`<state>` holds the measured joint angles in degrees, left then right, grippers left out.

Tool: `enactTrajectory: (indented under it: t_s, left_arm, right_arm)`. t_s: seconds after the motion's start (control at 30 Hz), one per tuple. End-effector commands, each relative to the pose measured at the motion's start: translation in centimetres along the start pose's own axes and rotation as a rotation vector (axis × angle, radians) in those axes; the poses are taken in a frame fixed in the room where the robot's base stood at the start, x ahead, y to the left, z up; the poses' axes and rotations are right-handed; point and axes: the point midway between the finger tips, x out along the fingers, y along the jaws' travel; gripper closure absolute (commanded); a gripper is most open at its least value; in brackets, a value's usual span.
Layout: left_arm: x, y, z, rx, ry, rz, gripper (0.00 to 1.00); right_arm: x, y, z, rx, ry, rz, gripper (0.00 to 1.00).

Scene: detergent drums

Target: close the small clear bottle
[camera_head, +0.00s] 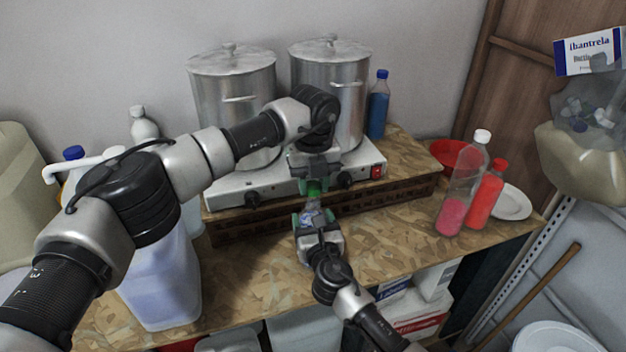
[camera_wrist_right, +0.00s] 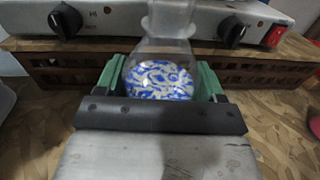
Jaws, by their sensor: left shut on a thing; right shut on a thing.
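The small clear bottle (camera_wrist_right: 163,50) is upright between the green fingers of my right gripper (camera_wrist_right: 163,85), which is shut on its body. It has a blue-and-white pattern. In the head view the bottle (camera_head: 313,210) is small and mostly hidden by the grippers. My left gripper (camera_head: 314,187) is right above the bottle, pointing down, shut on a small bright green piece that looks like a cap. Whether this cap touches the bottle's neck cannot be told. The bottle's top is cut off in the right wrist view.
A stove (camera_head: 285,180) with two steel pots (camera_head: 232,85) stands on a wooden crate (camera_head: 380,195) behind the grippers. A large white jug (camera_head: 160,280) stands at left. Clear and red bottles (camera_head: 485,195) stand at right. The table's middle right is free.

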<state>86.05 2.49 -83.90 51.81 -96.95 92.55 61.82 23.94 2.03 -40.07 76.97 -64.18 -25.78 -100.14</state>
Motion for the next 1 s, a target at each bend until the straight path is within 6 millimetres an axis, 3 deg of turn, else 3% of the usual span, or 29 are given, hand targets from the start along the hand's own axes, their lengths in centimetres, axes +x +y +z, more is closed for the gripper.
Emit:
enactTrajectory:
  t_s: [0.23,1.0]
  left_arm:
    - [1.3,0.0,0.0,0.000,0.000,0.000,0.87]
    - [1.9,0.0,0.0,0.000,0.001,0.001,0.87]
  right_arm:
    - [0.0,0.0,0.0,0.000,-0.001,0.000,0.74]
    - [0.0,0.0,0.1,0.000,-0.001,0.000,0.74]
